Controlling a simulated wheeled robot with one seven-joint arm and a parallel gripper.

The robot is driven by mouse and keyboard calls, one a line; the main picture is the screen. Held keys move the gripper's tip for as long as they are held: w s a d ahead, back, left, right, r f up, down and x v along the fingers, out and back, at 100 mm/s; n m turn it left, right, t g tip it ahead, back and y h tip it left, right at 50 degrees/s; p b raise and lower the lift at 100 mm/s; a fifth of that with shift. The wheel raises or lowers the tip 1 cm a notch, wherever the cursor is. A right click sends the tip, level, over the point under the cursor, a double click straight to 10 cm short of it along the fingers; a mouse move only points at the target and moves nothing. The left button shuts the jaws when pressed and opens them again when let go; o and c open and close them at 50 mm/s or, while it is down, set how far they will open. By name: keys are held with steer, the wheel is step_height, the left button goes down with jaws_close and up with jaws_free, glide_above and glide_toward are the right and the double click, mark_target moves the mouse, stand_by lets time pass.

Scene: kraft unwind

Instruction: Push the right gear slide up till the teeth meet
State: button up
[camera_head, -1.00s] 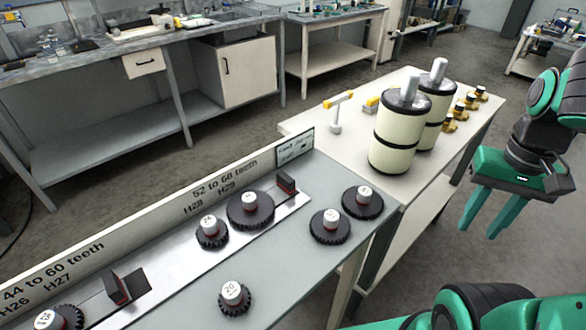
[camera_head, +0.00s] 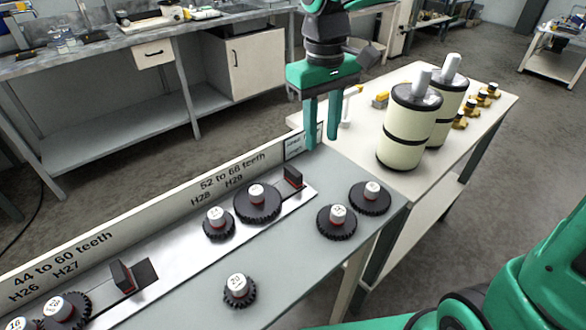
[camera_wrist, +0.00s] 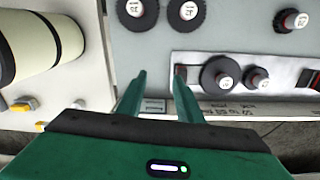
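The right gear slide is a bright metal strip (camera_head: 300,199) along the signboard marked 52 to 68 teeth. An upright black block with a red edge (camera_head: 293,178) stands at its far end. A large dark gear (camera_head: 257,203) and a smaller dark gear (camera_head: 218,224) sit side by side there, with white-topped hubs. In the wrist view the large gear (camera_wrist: 220,76) and small gear (camera_wrist: 257,79) look separated by a narrow gap. My gripper (camera_head: 321,146) is open and empty, above the signboard's far end. In the wrist view its right fingertip is near the block (camera_wrist: 180,76).
Two loose gears (camera_head: 337,221) (camera_head: 370,198) and a nearer one (camera_head: 240,291) lie on the grey bench. A left slide block (camera_head: 122,277) stands beside other gears. Two cream canisters (camera_head: 410,126) occupy the pale table beyond.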

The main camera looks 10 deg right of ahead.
steer(key=n, duration=0.1)
glide_toward(293, 170)
steer(key=f, duration=1)
steer(key=shift+d+f, duration=0.1)
steer(key=shift+d, duration=0.1)
steer(key=c, duration=0.8)
